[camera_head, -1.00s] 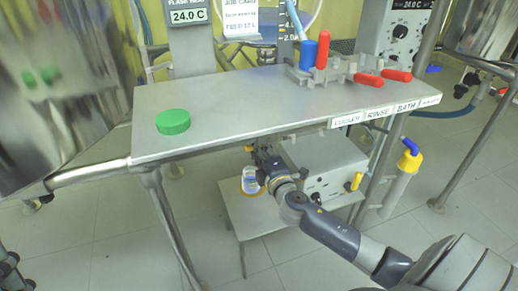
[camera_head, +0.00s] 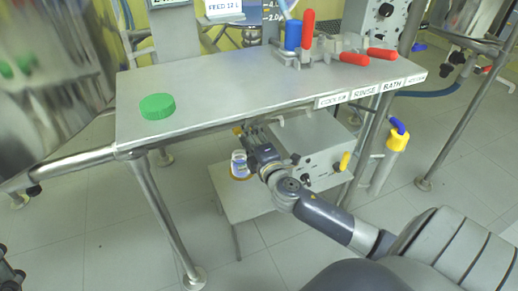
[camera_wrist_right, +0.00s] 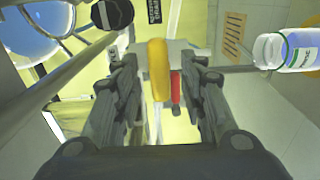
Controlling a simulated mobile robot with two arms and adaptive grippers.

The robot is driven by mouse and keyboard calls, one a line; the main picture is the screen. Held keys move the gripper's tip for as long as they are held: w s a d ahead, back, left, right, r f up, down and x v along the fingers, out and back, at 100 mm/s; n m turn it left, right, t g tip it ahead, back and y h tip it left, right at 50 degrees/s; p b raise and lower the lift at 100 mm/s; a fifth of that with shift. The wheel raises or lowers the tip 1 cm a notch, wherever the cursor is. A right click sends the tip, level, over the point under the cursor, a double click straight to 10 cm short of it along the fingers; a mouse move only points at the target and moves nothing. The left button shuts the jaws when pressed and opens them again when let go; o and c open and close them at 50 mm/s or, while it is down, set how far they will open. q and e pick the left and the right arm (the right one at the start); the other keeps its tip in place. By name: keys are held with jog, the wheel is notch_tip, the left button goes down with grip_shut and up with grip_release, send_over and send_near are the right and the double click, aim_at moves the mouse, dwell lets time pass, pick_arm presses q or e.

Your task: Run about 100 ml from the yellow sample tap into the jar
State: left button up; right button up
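The yellow tap handle (camera_head: 237,131) shows under the front edge of the bench, just beyond my right gripper (camera_head: 249,138). In the right wrist view the yellow handle (camera_wrist_right: 158,68) stands between the two spread fingers of my right gripper (camera_wrist_right: 157,80), with gaps on both sides. The clear jar (camera_head: 239,160) with a blue-and-white label stands on the low stand below, close to the gripper. In the wrist view the jar (camera_wrist_right: 288,52) is at the right, outside the fingers. Its contents cannot be made out. The tap's outlet is hidden. My left gripper is not in view.
Red-handled valves (camera_head: 345,55) stand at the back right. A grey box (camera_head: 318,160) with a yellow-tipped knob is right of my gripper. The low stand (camera_head: 245,205) has bench legs around it.

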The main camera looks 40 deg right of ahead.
jog(key=v, duration=1)
jog(key=shift+s, duration=0.2)
